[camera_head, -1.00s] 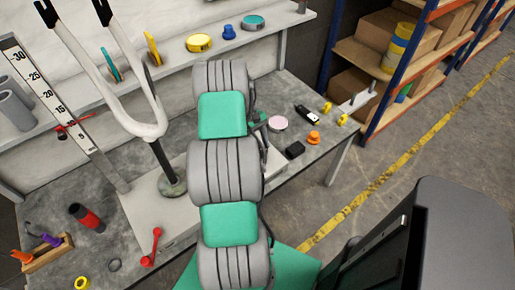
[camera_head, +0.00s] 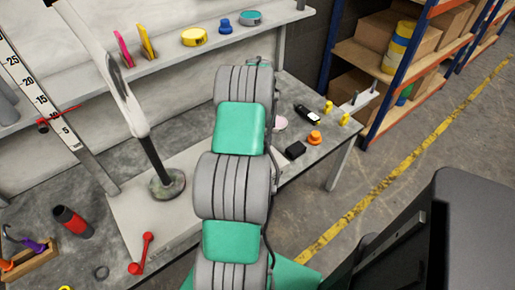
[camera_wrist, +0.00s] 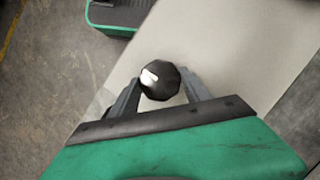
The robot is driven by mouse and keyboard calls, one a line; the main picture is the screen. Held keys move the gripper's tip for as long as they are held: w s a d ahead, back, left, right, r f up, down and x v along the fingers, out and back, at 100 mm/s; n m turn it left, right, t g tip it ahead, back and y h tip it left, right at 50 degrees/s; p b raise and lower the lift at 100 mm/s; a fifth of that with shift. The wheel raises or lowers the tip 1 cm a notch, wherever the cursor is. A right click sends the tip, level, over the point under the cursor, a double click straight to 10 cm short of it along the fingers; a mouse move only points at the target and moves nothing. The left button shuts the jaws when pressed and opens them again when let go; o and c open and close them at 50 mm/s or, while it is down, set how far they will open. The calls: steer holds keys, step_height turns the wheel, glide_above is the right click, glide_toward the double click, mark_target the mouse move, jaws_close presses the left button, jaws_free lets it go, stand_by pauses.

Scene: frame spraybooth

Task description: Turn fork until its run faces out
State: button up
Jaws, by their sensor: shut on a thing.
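The white fork (camera_head: 118,88) stands on a black post (camera_head: 152,155) with a round foot (camera_head: 167,184), on a pale board on the bench. It is seen nearly edge-on, its legs almost in line and cut off by the top left of the head view. My gripper (camera_wrist: 161,87) is shut on a black faceted knob (camera_wrist: 165,86) with a white mark, its fingers on either side. In the head view my arm hides the gripper and the knob. I cannot see how the knob joins the fork.
An upright scale (camera_head: 45,105) with a red pointer stands left of the fork. A red-black cylinder (camera_head: 72,221), a red handle (camera_head: 141,253) and a wooden tray (camera_head: 38,262) lie on the bench's left. Small items lie right of my arm. Shelving (camera_head: 385,75) stands beyond.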

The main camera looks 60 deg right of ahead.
steer(key=shift+a+m, duration=0.1)
steer(key=shift+m, duration=0.2)
steer(key=o, duration=1.4)
steer(key=v, duration=0.7)
steer(key=shift+r+p, duration=0.3)
steer(key=shift+r, duration=0.05)
